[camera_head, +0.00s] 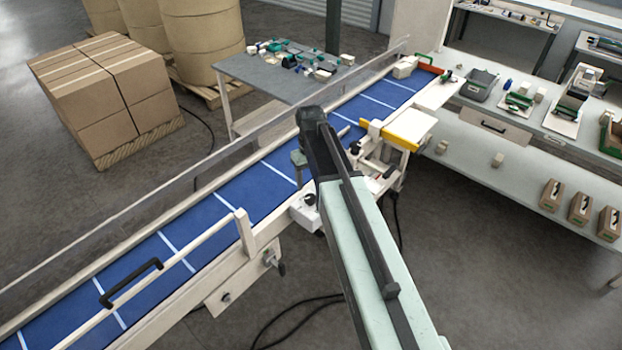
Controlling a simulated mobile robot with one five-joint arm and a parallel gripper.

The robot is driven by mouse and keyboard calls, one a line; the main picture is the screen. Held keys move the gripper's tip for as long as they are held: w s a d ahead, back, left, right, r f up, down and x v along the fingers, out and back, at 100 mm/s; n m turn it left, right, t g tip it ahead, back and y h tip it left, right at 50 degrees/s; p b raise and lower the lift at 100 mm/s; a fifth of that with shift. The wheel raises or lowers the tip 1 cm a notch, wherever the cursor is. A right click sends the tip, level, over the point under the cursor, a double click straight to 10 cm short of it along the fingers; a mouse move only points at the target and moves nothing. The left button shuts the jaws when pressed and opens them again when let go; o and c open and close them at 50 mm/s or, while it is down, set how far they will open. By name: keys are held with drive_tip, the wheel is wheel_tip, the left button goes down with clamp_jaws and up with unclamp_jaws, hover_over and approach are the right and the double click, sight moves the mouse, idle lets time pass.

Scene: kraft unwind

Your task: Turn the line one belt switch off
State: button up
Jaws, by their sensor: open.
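A small white box (304,216) with a dark knob (309,199) is mounted on the near side of the blue conveyor belt (225,208), just left of my arm. It looks like a belt switch, but I cannot read a label or tell which way it is set. My arm reaches up from the lower right to a dark joint above the belt.
A guard rail (240,242) and black handle (131,283) stand along the belt. A yellow-edged white unit (402,133) stands right of my arm. A workbench (490,110) is at right, a grey table (285,85) behind. Stacked cartons (105,90) stand at left. Cables lie on the floor.

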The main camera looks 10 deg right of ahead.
sight(310, 197)
drive_tip(key=shift+f+b, duration=4)
drive_tip(key=shift+b, duration=0.2)
drive_tip(key=shift+r, duration=0.1)
clamp_jaws()
